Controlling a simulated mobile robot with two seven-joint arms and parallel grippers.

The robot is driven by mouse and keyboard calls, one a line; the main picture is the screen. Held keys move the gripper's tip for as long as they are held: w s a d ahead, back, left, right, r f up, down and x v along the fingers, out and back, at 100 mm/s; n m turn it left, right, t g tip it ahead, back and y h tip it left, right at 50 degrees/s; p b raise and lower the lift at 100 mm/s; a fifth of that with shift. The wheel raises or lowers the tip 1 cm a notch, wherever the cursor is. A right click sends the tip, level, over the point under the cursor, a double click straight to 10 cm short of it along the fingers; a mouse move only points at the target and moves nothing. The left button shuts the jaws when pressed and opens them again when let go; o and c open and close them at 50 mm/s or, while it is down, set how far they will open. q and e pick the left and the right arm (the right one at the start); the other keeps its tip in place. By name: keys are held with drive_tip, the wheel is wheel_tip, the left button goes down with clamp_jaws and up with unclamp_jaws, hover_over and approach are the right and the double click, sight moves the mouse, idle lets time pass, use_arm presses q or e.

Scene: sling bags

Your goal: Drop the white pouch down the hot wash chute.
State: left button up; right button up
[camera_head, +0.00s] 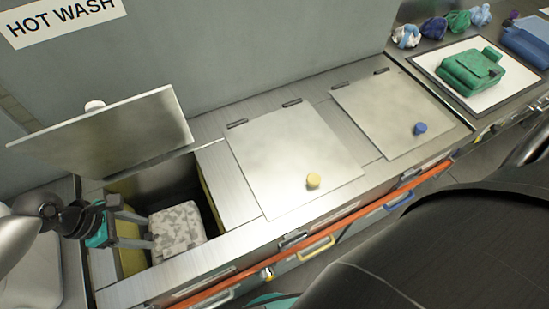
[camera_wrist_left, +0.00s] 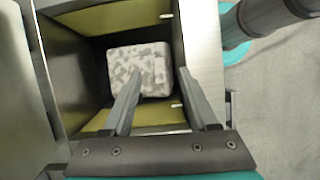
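The white pouch (camera_head: 177,228), mottled with grey, is inside the open chute (camera_head: 215,185) under the HOT WASH sign (camera_head: 62,18). In the left wrist view the pouch (camera_wrist_left: 140,70) lies beyond the fingertips, between yellowish inner walls. My left gripper (camera_head: 148,230) reaches into the chute mouth. Its fingers (camera_wrist_left: 157,72) are spread apart; the left one overlaps the pouch in the picture and the right one is clear of it. The pouch's depth below the rim is hard to tell. The chute's lid (camera_head: 110,135), with a white knob, stands raised. My right gripper does not show.
Two closed lids, one with a yellow knob (camera_head: 313,180) and one with a blue knob (camera_head: 420,128), lie to the right. A green bag (camera_head: 470,72) rests on a white mat (camera_head: 440,62). Several other bags stand behind it. An orange rail (camera_head: 360,211) runs along the front.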

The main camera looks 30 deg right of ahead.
use_arm(q)
drive_tip(key=shift+o, duration=0.8)
drive_tip(key=p+v, duration=0.1)
drive_tip(key=v, duration=1.4)
drive_tip(key=shift+r, duration=0.1)
